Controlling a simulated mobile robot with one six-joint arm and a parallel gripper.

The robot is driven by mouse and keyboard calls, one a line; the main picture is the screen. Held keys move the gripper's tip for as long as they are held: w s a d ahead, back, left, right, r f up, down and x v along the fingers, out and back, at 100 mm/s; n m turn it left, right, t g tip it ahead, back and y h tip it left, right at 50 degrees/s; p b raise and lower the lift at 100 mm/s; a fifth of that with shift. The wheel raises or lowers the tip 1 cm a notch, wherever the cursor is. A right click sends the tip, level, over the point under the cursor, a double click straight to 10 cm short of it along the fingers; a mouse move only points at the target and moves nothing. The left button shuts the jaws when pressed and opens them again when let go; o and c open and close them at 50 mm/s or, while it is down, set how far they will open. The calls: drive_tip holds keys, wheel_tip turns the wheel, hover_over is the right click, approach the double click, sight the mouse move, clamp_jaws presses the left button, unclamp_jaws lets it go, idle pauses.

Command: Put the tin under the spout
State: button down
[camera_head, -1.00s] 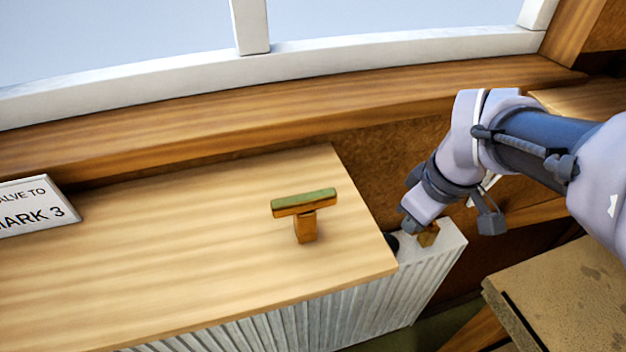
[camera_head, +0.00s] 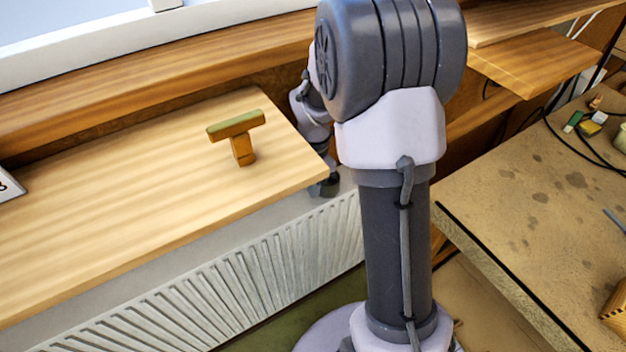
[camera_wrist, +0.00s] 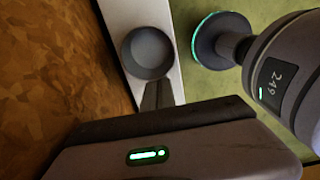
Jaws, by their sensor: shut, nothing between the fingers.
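My gripper (camera_head: 326,186) is beside the right end of the pale wooden shelf, above the white radiator, partly hidden by my arm. In the wrist view its narrow dark fingers (camera_wrist: 158,93) are together with nothing between them. Just beyond the fingertips is a dark round cup-like thing (camera_wrist: 148,52) over a white strip. I cannot tell whether it is the tin or a fitting, or whether the fingers touch it. I cannot make out a spout in either view.
A T-shaped wooden piece with a green top (camera_head: 238,138) stands on the pale shelf (camera_head: 120,210). The ribbed radiator (camera_head: 240,285) is below. At right is a stained bench (camera_head: 510,210) with a green block (camera_head: 573,121), a yellow block (camera_head: 589,128) and cables.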

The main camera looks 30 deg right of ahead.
sight(328, 183)
idle(0.3)
drive_tip(key=d+p, duration=0.3)
drive_tip(key=d, duration=0.3)
drive_tip(key=shift+w+d, duration=0.1)
drive_tip(key=shift+f, duration=0.1)
